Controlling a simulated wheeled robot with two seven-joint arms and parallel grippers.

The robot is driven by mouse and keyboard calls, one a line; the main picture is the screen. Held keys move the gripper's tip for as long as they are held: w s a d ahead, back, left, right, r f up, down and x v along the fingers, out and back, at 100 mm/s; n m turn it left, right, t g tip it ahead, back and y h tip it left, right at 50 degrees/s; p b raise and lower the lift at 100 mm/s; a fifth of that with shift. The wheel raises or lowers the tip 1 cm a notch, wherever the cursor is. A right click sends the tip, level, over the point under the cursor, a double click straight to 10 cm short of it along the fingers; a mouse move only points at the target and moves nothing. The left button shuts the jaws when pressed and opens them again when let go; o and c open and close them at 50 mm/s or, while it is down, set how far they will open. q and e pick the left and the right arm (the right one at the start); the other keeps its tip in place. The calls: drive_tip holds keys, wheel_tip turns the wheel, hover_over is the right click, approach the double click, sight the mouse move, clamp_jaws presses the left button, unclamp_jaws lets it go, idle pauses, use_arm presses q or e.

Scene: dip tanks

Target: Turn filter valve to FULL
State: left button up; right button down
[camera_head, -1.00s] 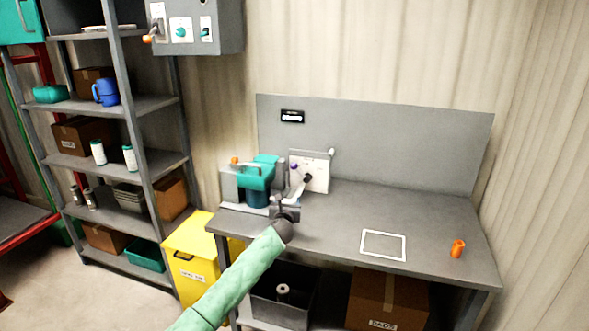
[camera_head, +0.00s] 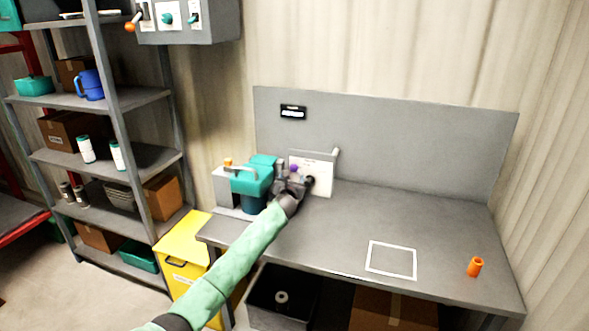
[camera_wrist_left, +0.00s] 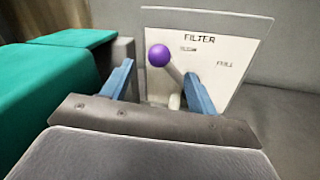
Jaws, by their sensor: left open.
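The filter valve panel (camera_head: 323,172) is a white plate standing upright at the back of the workbench. It shows large in the left wrist view (camera_wrist_left: 225,40), headed FILTER, with a FULL mark at right and another, blurred mark near its middle. The valve's lever ends in a purple knob (camera_wrist_left: 158,55), also seen in the head view (camera_head: 293,168). The lever leans up and left, away from FULL. My left gripper (camera_wrist_left: 159,70) is open, its blue fingers either side of the lever. Contact cannot be told. My right gripper is out of view.
A teal-topped device (camera_head: 252,182) stands close on the panel's left. An orange cup-like piece (camera_head: 475,267) and a white outlined square (camera_head: 391,260) are on the otherwise clear right of the workbench (camera_head: 340,235). A yellow bin (camera_head: 180,248) stands left of it.

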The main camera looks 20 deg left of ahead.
sight(294, 171)
use_arm(q)
drive_tip(key=w, duration=0.5)
drive_tip(key=shift+a+f+p, duration=0.2)
drive_tip(key=shift+a+p, duration=0.1)
drive_tip(key=shift+a, duration=0.05)
drive_tip(key=shift+w+r, duration=0.25)
drive_tip(key=shift+w, duration=0.2)
drive_tip(key=shift+w+f, duration=0.1)
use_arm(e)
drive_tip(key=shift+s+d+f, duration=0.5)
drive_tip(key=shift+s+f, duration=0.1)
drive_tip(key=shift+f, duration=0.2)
use_arm(q)
drive_tip(key=shift+w+a+f, duration=0.1)
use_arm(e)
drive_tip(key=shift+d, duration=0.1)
use_arm(q)
drive_tip(key=c, duration=1.2)
clamp_jaws()
